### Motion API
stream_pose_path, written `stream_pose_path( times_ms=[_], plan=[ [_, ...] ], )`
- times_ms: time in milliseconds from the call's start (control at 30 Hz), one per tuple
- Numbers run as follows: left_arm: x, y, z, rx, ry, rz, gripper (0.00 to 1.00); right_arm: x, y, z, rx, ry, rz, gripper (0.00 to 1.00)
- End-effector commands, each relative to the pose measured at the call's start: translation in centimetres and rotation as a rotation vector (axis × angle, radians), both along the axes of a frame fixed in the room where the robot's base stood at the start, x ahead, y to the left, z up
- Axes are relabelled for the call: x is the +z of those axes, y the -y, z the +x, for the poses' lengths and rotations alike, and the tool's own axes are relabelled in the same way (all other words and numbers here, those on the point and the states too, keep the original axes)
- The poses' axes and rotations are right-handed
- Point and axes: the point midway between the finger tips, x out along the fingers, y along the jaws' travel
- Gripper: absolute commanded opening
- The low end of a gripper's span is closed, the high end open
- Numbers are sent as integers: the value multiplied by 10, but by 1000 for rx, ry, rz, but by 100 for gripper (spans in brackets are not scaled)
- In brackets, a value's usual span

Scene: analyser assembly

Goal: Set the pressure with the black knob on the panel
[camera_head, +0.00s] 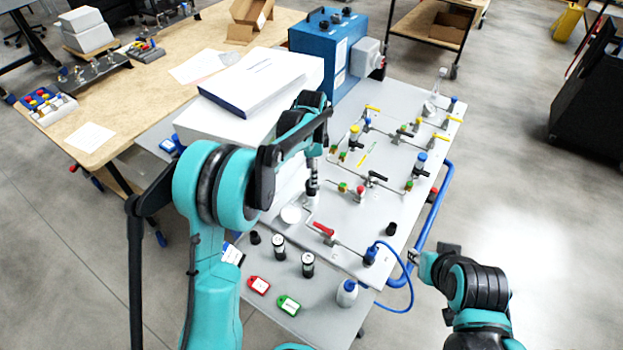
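The panel (345,215) is a light grey sloping board with several valves and thin tubes. A dark knob-like fitting (312,187) stands on its left part, close to a round white gauge-like disc (291,214). My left gripper (314,151) is over this fitting, with its fingers largely hidden by my own arm. I cannot tell whether it touches the fitting or is shut on it. Another small black knob-like piece (391,228) is near the panel's right edge. My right gripper (428,256) is off the panel's lower right side, apart from it; its opening is unclear.
A red-handled valve (323,229) and a blue hose (411,285) are at the panel's lower end. Small black vials, red and green tags (288,305) and a white bottle (347,293) are in front. White boxes (245,120) and a blue unit (325,55) stand behind.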

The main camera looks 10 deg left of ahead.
Motion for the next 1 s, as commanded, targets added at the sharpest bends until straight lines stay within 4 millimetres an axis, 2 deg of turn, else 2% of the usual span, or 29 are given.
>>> stream_pose_path(
  times_ms=[33, 200, 400, 833, 933, 1000],
  plan=[
    [12, 0, 0, 0, 0, 0, 56, 0, 0, 0, 0, 0, 0, 34],
    [48, 0, 0, 0, 0, 0, 56, 0, 0, 0, 0, 0, 0, 34],
    [71, 0, 0, 0, 0, 0, 56, 0, 0, 0, 0, 0, 0, 34],
    [76, 0, 0, 14, 0, 0, 56, 0, 0, 0, 0, 0, 0, 34],
    [73, 0, -1, 109, 0, 0, 56, 3, 0, 0, 0, 0, 0, 34],
    [70, 1, -3, 246, 0, 0, 56, 6, 0, 0, 0, 0, 0, 34]
  ],
)
